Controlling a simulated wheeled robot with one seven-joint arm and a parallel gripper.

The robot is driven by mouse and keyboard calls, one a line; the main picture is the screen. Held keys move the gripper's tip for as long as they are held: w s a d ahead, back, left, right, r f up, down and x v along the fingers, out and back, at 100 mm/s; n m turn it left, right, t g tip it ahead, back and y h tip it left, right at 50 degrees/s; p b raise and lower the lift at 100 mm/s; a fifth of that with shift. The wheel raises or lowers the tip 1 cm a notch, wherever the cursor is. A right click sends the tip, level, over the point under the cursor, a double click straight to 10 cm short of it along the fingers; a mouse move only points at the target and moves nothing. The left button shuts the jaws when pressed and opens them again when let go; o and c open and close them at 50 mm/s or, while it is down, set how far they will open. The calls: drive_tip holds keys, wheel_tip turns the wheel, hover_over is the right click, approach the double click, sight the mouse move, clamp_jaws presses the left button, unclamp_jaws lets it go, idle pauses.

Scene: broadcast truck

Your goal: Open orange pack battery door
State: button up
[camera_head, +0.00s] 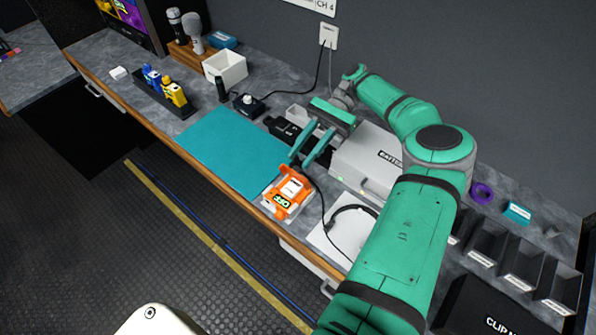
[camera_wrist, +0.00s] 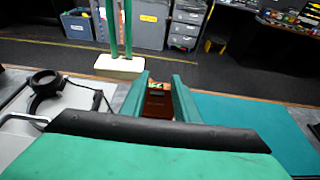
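The orange pack (camera_head: 287,193) lies near the front edge of the counter, at the right end of the teal mat. It has a pale label on top and a green-and-white label on its near side. I cannot tell which part is its battery door or whether that door is open. My gripper (camera_head: 301,161) is just behind and above the pack, with its two teal fingers apart and nothing between them. In the wrist view the fingers (camera_wrist: 159,84) are also spread, with the darker-looking orange pack (camera_wrist: 158,103) showing between and beyond them.
The teal mat (camera_head: 232,148) is clear. A grey battery case (camera_head: 365,158) stands behind, close to my arm. Headphones (camera_head: 350,222) on a white sheet lie right of the pack. A black cable runs close beside the pack. Black bins (camera_head: 520,258) stand farther right.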

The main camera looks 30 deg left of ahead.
drive_tip(key=s+d+r, duration=0.6)
drive_tip(key=s+r, duration=0.3)
drive_tip(key=s, duration=0.3)
drive_tip(key=shift+s+d+r, duration=0.15)
drive_tip(key=shift+d+r, duration=0.05)
drive_tip(key=shift+r, duration=0.05)
drive_tip(key=shift+o, duration=0.2)
